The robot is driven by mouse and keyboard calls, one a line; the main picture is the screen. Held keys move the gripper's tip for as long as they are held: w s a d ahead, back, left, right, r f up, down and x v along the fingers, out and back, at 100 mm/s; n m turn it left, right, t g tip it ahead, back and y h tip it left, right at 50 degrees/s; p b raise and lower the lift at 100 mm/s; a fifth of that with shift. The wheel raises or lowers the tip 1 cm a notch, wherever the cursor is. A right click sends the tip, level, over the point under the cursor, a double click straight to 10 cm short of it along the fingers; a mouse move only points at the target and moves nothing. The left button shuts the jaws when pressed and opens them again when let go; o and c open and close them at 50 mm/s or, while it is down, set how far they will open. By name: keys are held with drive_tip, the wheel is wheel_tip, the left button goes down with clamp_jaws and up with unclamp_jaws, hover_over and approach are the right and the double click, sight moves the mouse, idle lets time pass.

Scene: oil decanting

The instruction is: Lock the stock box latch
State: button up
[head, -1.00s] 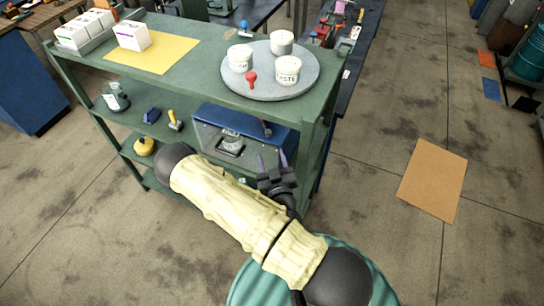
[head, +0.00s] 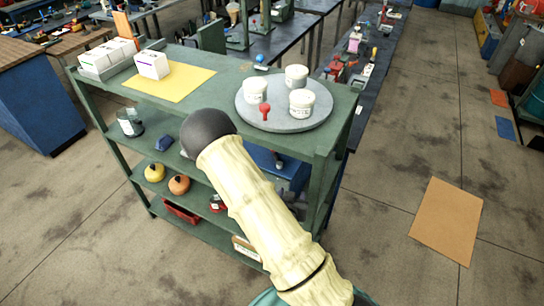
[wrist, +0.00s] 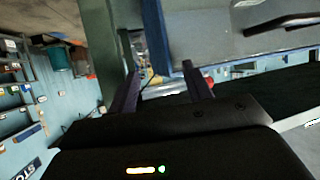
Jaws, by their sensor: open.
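The stock box (head: 285,168) appears in the head view as a blue box on the shelf below the cart top, mostly hidden behind my arm. In the wrist view, a grey panel with a blue edge (wrist: 154,35), apparently this box, fills the upper right. A dark handle-like bar (wrist: 292,21) lies across the panel; I cannot tell whether it is the latch or how it is set. My gripper (wrist: 162,88) is open and empty, its right finger close to the panel's lower edge. Contact cannot be told. The gripper is hidden in the head view.
The green cart's top holds a round grey tray (head: 283,122) with white tubs, a red-knobbed item (head: 265,111), a yellow mat (head: 190,84) and white boxes (head: 152,64). Yellow (head: 155,172) and orange (head: 179,185) round items sit below. Floor right of the cart is clear around a brown mat (head: 447,220).

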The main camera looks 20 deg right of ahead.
drive_tip(key=s+a+r+n+g+y+b, duration=0.4)
drive_tip(key=s+r+g, duration=0.4)
drive_tip(key=s+r, duration=0.3)
drive_tip(key=shift+s+a+r+n+y+b, duration=0.35)
drive_tip(key=shift+s+a+n+y, duration=0.45)
drive_tip(key=shift+a+y, duration=0.35)
drive_tip(key=shift+f, duration=0.1)
drive_tip(key=c, duration=0.3)
drive_tip(key=shift+d, duration=0.2)
